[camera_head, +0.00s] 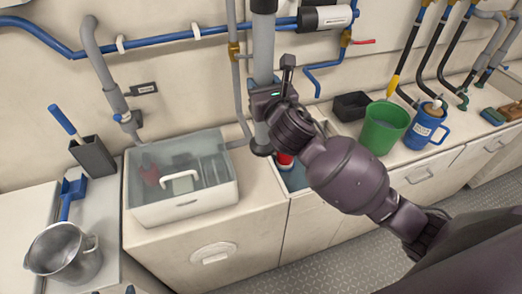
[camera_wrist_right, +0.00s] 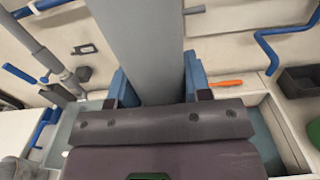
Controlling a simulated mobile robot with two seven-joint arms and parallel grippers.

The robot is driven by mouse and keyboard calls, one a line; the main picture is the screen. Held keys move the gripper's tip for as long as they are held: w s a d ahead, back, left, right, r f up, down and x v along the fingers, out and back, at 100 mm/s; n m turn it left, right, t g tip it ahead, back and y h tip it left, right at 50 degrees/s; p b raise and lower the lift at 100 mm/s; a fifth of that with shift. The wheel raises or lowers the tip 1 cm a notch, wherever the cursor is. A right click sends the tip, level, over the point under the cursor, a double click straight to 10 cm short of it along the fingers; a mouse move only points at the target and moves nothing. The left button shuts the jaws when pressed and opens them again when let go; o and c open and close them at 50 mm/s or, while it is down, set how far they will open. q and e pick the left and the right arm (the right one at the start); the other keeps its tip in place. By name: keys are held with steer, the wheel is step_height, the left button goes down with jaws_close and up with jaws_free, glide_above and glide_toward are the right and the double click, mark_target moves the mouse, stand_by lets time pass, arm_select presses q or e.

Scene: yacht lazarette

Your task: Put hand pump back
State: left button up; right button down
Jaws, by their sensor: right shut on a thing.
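The hand pump, a long grey tube (camera_head: 263,55) with a black top and a dark foot, stands upright in the middle of the head view. My right gripper (camera_head: 266,97) is shut around its tube. In the right wrist view the grey tube (camera_wrist_right: 145,50) runs up between the blue finger pads. The foot is over or close to an open teal-lined compartment (camera_head: 297,181); I cannot tell whether it touches anything. My left gripper is not in view.
A clear-lidded white box (camera_head: 180,213) stands on the left counter. A steel pot (camera_head: 66,252) is at far left. A black bin (camera_head: 350,105), green bucket (camera_head: 384,127) and blue jug (camera_head: 425,127) stand right of the pump. Blue and grey pipes (camera_head: 190,33) run along the wall behind.

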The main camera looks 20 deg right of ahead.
steer(key=b, duration=0.3)
glide_above(265, 144)
steer(key=w, duration=0.3)
steer(key=f, duration=1.1)
steer(key=shift+s+f, duration=0.2)
steer(key=shift+f, duration=0.6)
step_height(265, 144, down, 4)
steer(key=shift+f+b, duration=0.1)
steer(key=shift+b, duration=0.65)
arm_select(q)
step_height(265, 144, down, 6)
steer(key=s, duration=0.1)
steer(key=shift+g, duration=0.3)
arm_select(e)
steer(key=c, duration=0.6)
jaws_free()
steer(key=shift+f, duration=0.1)
steer(key=shift+o, duration=0.2)
